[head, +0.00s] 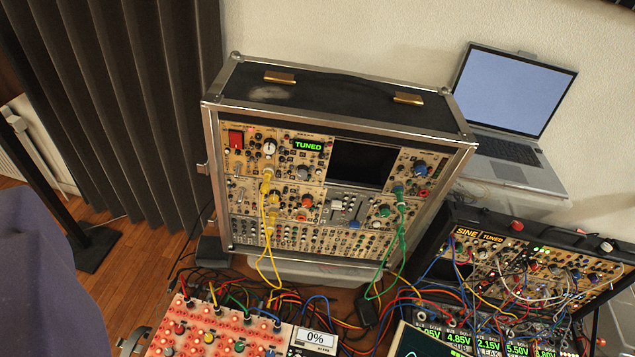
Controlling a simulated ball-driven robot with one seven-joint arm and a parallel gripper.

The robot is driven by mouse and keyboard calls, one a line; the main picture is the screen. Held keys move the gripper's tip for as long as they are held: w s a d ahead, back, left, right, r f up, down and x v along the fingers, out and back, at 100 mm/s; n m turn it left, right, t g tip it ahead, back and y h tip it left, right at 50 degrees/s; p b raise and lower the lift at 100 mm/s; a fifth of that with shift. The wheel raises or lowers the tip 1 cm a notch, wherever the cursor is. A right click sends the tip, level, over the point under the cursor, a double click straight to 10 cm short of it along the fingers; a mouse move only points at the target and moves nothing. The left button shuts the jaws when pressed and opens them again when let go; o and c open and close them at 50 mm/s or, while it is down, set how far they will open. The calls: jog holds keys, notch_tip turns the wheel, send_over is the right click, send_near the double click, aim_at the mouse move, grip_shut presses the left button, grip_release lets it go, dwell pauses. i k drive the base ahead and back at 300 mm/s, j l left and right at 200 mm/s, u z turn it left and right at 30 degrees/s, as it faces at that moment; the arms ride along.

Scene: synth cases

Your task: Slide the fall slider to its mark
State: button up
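A tall synth case (340,155) with a metal frame stands upright in the middle of the head view, tilted in the picture. A grey slider module (347,209) sits in its middle row, below a dark screen (361,164). Several small sliders show on it, with light and blue caps. The labels are too small to read, so I cannot tell which one is the fall slider or where its mark is. My gripper is not in view.
Yellow cables (265,240) and green cables (401,235) hang in front of the case. A red-dotted panel (225,335) and tangled cables fill the front. A second case (530,262) and a laptop (515,95) stand right. A blurred blue-grey shape (40,285) fills the lower left.

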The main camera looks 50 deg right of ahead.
aim_at(353, 225)
jog(key=z, duration=1.05)
